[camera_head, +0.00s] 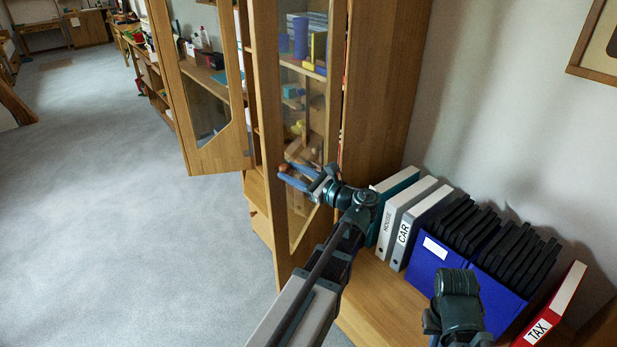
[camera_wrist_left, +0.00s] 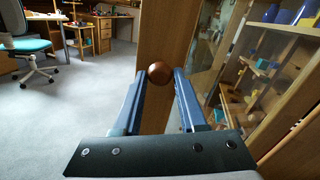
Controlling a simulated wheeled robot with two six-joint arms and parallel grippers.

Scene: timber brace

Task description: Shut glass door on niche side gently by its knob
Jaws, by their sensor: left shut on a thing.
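The glass door on the niche side (camera_head: 268,130) has a wooden frame and stands ajar from the tall cabinet (camera_head: 385,90), its pane showing the shelves behind. Its round brown knob (camera_wrist_left: 159,73) sits between my left fingertips in the left wrist view, in front of the door's wooden frame (camera_wrist_left: 165,35). My left gripper (camera_head: 290,178) is shut on the knob, with its blue fingers on either side of it.
The other glass door (camera_head: 172,85) stands wide open at the left. Low niche shelf holds white binders (camera_head: 404,215), a blue box (camera_head: 440,268) of black folders and a red binder (camera_head: 555,305). Blocks stand inside the cabinet. The grey floor (camera_head: 120,220) at left is clear.

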